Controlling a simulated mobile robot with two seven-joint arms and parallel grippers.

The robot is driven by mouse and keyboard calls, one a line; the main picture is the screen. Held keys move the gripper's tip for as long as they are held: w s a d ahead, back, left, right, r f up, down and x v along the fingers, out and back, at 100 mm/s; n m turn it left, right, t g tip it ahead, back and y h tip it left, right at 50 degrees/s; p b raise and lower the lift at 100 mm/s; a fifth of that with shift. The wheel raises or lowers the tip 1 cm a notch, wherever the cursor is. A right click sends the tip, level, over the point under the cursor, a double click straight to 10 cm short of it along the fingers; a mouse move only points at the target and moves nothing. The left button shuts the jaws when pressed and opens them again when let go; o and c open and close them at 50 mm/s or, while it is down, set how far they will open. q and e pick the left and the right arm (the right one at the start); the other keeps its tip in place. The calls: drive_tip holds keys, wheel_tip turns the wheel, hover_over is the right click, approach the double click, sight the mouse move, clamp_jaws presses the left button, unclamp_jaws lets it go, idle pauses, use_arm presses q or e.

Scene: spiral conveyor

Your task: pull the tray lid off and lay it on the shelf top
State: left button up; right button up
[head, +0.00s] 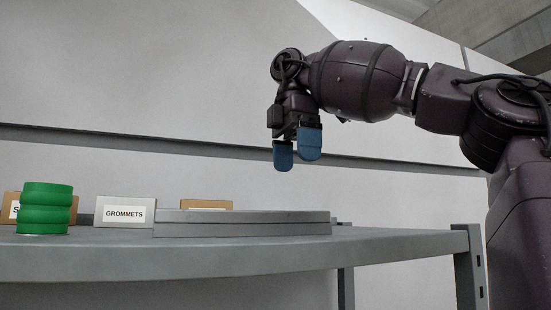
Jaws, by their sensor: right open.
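A flat grey tray (243,230) lies on the grey shelf top (400,241), seen nearly edge-on. A thin grey lid (243,216) sits on it. My right gripper (297,148), with blue fingertips, hangs pointing down above the right part of the lid, clearly apart from it. It is open and empty. The inside of the tray is hidden. My left gripper is not in view.
A green ribbed cylinder (44,208) stands at the left of the shelf. Behind are a white box labelled GROMMETS (125,212) and brown boxes, one at left (12,207), one behind the lid (206,204). The shelf right of the tray is clear up to the post (468,268).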

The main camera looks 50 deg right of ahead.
sight(298, 217)
drive_tip(key=shift+s+f, duration=0.15)
drive_tip(key=shift+f, duration=0.1)
drive_tip(key=f, duration=0.1)
drive_tip(key=f+b, duration=0.1)
drive_tip(key=b, duration=0.1)
drive_tip(key=shift+s+f, duration=0.25)
drive_tip(key=shift+f, duration=0.15)
wheel_tip(298, 217, down, 6)
drive_tip(key=shift+w+r+b, duration=0.1)
drive_tip(key=shift+b, duration=0.5)
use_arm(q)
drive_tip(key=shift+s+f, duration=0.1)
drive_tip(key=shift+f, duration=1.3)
use_arm(e)
drive_tip(key=shift+f, duration=0.8)
